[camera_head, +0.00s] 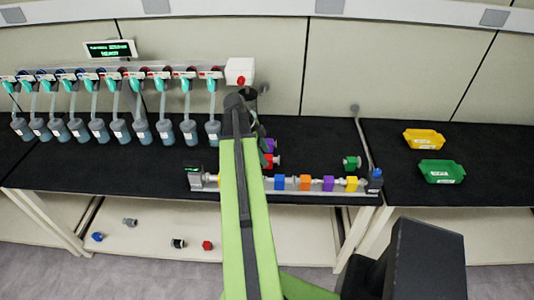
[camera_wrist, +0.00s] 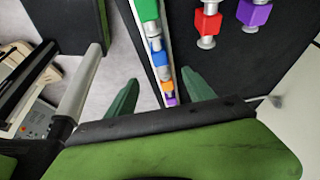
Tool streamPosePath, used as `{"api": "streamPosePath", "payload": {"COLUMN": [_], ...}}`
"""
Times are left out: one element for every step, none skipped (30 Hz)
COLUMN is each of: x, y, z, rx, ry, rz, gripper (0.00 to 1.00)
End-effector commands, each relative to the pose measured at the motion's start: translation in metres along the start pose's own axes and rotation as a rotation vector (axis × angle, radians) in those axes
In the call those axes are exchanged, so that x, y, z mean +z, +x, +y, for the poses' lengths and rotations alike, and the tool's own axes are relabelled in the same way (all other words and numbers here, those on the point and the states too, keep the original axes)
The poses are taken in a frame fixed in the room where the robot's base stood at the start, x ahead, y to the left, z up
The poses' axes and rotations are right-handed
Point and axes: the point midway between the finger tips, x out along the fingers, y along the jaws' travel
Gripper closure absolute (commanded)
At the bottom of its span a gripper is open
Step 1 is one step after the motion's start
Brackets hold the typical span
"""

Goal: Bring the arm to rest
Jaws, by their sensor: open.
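My gripper (camera_wrist: 160,75) is open in the wrist view, its two dark green fingers wide apart with nothing held between them. Beyond the fingers runs a manifold rail with a green block (camera_wrist: 146,10), a blue block (camera_wrist: 157,52) and an orange block (camera_wrist: 167,88). I cannot tell how far the fingers are from it.
The freeze dryer's row of hanging flasks (camera_head: 141,130) is left of my arm. The rail (camera_head: 317,191) with coloured valves lies along the bench's front edge. Small parts lie on the lower shelf (camera_head: 150,225).

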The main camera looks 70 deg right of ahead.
Motion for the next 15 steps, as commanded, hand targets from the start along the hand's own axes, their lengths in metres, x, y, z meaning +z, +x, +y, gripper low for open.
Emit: {"api": "streamPosePath", "payload": {"x": [0.0002, 0.0003, 0.0004, 0.0005, 0.0005, 0.0005, 0.0005, 0.0005, 0.0004, 0.0004, 0.0004, 0.0004, 0.0004, 0.0014, 0.0064], "y": [-0.0004, -0.0001, 0.0003, 0.0004, 0.0005, 0.0005, 0.0005, 0.0005, 0.0005, 0.0005, 0.0005, 0.0005, 0.0005, 0.0003, -0.0007], "z": [0.0, 0.0, 0.0001, 0.0, 0.0, 0.0, 0.0, 0.0, 0.0, 0.0, 0.0, 0.0, 0.0, 0.0, 0.0002], "rx": [0.0, 0.0, 0.0, 0.0, 0.0, 0.0, 0.0, 0.0, 0.0, 0.0, 0.0, 0.0, 0.0, -0.001, -0.004], "ry": [0.0, 0.0, 0.0, 0.0, 0.0, 0.0, 0.0, 0.0, 0.0, 0.0, 0.0, 0.0, 0.0, -0.002, -0.009], "rz": [0.0, 0.0, 0.0, 0.0, 0.0, 0.0, 0.0, 0.0, 0.0, 0.0, 0.0, 0.0, 0.0, 0.0, 0.0], "gripper": [0.38, 0.38, 0.38, 0.38, 0.38, 0.38, 0.38, 0.38, 0.38, 0.38, 0.38, 0.38, 0.38, 0.38, 0.38]}}
